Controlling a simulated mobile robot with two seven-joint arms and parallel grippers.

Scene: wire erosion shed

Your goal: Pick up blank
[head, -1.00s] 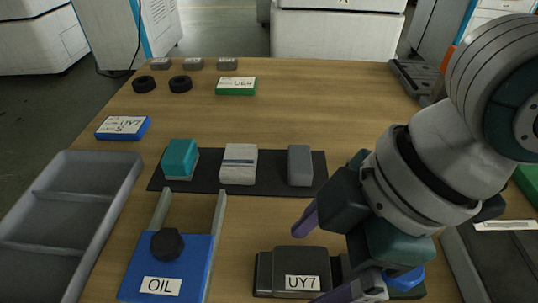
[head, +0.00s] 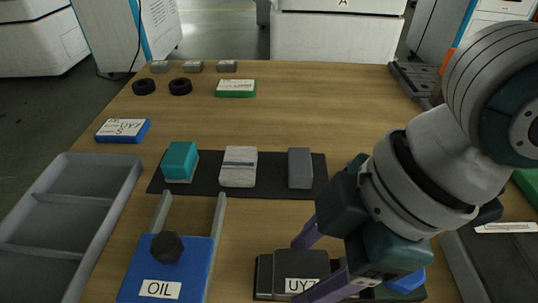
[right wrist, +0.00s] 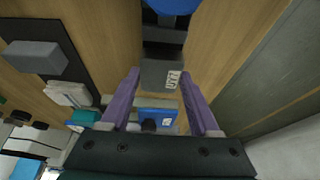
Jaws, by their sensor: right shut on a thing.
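The blank, a dark grey block with a white UY7 label (head: 300,264), sits in a low black holder (head: 264,273) at the front of the table. My right gripper (head: 302,270) is shut on this block, with one purple finger on the far side and one on the near side. The near finger hides part of the label. In the right wrist view the block (right wrist: 162,73) shows between the two fingertips (right wrist: 160,74). I cannot tell whether the block is clear of the holder. My left gripper is not in view.
A blue OIL box (head: 165,268) with a black knob stands left of the holder. Behind it, a dark mat (head: 270,180) bears teal, white and grey blocks. A grey compartment tray (head: 125,195) lies at left. A blue UY7 tag (head: 122,131) lies behind it.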

